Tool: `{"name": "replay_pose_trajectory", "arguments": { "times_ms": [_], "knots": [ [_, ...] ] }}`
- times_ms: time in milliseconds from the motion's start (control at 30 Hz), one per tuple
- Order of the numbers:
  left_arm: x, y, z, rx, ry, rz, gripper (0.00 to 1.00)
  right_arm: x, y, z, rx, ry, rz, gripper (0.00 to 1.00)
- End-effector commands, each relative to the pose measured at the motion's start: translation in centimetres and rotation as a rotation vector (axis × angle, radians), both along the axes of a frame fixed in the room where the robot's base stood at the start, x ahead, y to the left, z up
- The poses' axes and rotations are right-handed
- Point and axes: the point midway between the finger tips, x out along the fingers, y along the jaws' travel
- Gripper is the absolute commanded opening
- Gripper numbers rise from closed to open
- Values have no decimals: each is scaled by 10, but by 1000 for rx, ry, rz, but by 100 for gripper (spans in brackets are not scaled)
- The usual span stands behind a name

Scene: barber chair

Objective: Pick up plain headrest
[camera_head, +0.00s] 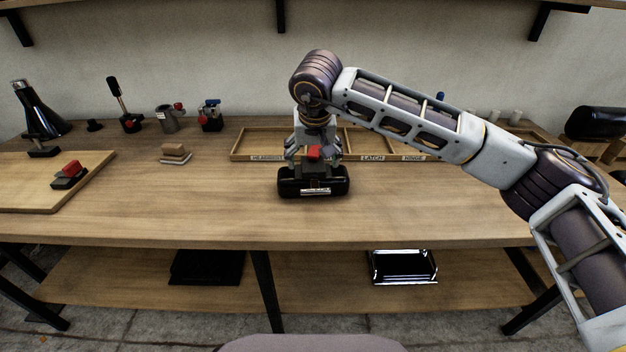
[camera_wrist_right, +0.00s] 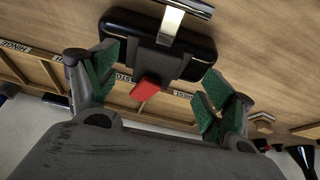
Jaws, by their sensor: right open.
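A black padded headrest (camera_head: 314,183) sits on the workbench at the front middle, with a metal post, a dark bracket and a small red block. It also shows at the top of the right wrist view (camera_wrist_right: 200,46), with the red block (camera_wrist_right: 146,88) facing the camera. My right gripper (camera_head: 313,157) is over it, pointing down. In the wrist view its green-padded fingers stand apart on either side of the bracket and red block, with gaps showing. The gripper partly hides the headrest's top in the head view. My left gripper is not in view.
A wooden divided tray (camera_head: 242,147) with labels lies just behind the gripper. A board (camera_head: 40,190) with a red-topped tool is at the left; a dark bottle, a clamp and other tools stand behind. Another black cushion (camera_head: 595,122) is at the far right. The bench front is clear.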

Motion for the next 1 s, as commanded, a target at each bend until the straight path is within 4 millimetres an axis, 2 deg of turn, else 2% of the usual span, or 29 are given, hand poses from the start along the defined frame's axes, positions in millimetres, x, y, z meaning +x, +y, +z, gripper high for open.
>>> {"name": "replay_pose_trajectory", "arguments": {
  "times_ms": [167, 400, 733, 967, 1000],
  "knots": [
    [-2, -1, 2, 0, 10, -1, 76, 7, -1, -18, -1, 3, -1, 82],
    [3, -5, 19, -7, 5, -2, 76, 17, -1, -39, 0, 2, 0, 82],
    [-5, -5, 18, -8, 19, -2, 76, 19, -1, -43, 0, 0, 0, 82],
    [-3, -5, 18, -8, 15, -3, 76, 19, -1, -43, 0, 0, 1, 82],
    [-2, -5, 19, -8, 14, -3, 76, 19, -1, -43, 0, 0, 1, 78]
  ]
}}
